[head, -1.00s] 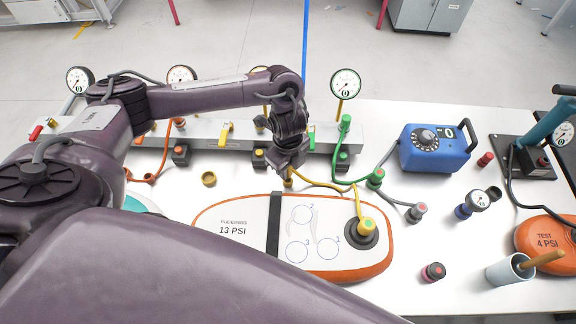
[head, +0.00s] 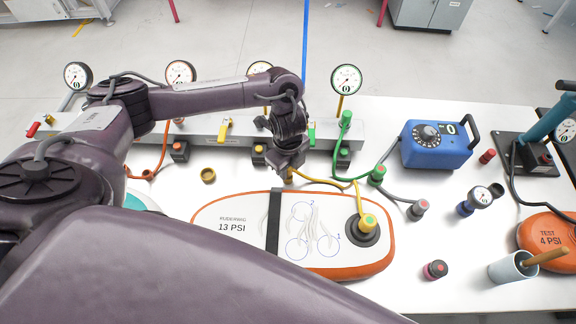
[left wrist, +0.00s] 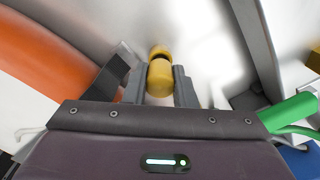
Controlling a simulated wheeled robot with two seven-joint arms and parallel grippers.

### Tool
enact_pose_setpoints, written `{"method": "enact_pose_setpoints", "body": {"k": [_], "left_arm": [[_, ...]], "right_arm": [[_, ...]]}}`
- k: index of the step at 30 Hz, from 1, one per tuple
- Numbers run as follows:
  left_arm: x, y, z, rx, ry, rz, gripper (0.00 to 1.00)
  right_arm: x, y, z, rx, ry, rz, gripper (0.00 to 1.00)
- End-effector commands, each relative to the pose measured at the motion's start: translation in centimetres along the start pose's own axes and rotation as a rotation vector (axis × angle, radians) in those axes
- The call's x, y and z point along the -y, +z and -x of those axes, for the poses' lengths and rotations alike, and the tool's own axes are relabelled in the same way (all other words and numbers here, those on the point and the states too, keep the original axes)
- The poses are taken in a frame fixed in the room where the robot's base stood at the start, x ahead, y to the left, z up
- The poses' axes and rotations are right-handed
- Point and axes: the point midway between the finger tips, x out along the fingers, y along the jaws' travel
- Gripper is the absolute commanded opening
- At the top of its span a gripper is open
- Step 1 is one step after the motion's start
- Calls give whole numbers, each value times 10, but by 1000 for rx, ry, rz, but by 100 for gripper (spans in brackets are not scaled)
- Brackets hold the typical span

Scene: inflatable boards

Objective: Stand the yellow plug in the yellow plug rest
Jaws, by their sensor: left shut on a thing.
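My left gripper (head: 288,172) is shut on the yellow plug (left wrist: 160,78), just behind the orange-edged board. In the left wrist view the plug is a rounded yellow cylinder between both fingers. In the head view the gripper hides most of it. A small yellow cup-like ring (head: 208,176), which looks like the yellow plug rest, stands on the table left of the gripper, apart from it. A yellow piece with a dark opening beyond the fingertips in the left wrist view appears to be this ring. My right gripper is not in view.
The board (head: 230,258) lies in front, with a yellow hose fitting (head: 369,221) on its valve. A yellow hose (head: 325,184) runs near my gripper. A grey manifold (head: 205,133) with gauges and small black blocks stands behind. A blue box (head: 437,150) stands right.

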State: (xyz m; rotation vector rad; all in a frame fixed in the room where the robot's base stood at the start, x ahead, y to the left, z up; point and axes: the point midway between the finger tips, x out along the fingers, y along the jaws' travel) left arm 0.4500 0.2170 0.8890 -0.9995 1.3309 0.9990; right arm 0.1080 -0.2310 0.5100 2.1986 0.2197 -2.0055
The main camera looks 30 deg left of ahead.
Motion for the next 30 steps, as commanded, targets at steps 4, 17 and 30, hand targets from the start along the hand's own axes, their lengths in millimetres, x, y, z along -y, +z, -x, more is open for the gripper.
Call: {"method": "enact_pose_setpoints", "body": {"k": [4,17,30], "left_arm": [[0,0,-5,0,0,0,0],[1,0,-12,0,-2,0,33],[1,0,-9,0,-1,-1,49]], "right_arm": [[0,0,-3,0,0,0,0],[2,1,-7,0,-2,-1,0],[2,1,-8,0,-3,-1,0]]}}
